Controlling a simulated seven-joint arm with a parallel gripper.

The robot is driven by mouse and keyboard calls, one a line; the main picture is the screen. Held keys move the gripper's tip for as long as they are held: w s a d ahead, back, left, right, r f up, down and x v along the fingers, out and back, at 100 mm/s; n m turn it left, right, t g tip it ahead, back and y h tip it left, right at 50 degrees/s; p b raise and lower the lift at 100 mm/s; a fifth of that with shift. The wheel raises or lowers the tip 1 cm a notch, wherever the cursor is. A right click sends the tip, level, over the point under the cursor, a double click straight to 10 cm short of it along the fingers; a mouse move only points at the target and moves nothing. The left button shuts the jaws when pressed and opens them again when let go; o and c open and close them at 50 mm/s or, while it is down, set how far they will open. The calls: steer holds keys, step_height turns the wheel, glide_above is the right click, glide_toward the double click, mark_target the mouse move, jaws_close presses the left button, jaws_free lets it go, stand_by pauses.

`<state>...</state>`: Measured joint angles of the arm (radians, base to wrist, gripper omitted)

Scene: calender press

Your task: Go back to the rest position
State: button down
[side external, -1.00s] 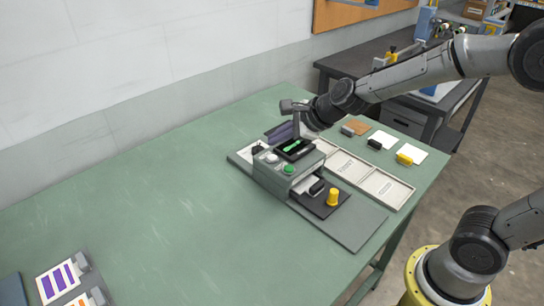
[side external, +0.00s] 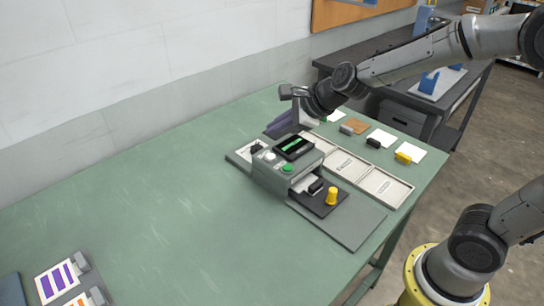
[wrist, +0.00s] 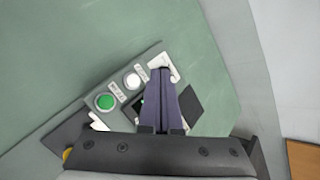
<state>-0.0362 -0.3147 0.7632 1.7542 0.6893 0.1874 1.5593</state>
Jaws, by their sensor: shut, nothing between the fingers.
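My gripper (side external: 278,127) is in the air just behind and above the press (side external: 270,178), at the far side of the green table. Its purple-grey fingers are together and hold nothing. In the wrist view the shut fingers (wrist: 159,75) point down past the press, which shows a green button (wrist: 105,102) and a white button (wrist: 132,81). The fingers hide part of the press there. In the side view the press has a dark screen with a green mark, the same two buttons, and a black plate with a yellow knob (side external: 332,196) at its front.
Labelled trays (side external: 382,187) lie right of the press. Sample cards with clips, one with a yellow clip (side external: 404,158), lie near the right edge. Striped cards (side external: 56,281) lie at the front left. A dark bench (side external: 400,115) stands behind. The table's left middle (side external: 150,200) is clear.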

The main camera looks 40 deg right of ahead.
steer(key=s+r+n+t, duration=0.1)
steer(key=s+r+n, duration=0.5)
steer(key=s+r, duration=0.5)
steer(key=s+d+f+n+g+h, duration=0.1)
steer(key=s+d+f+n+g, duration=0.1)
steer(key=s+n, duration=0.7)
steer(key=s+d+f+n+g, duration=0.2)
steer(key=s+f+n, duration=0.2)
steer(key=s+n, duration=0.5)
steer(key=shift+d+f+n+h, duration=0.15)
steer(key=shift+f+n+h, duration=0.15)
steer(key=shift+h, duration=0.1)
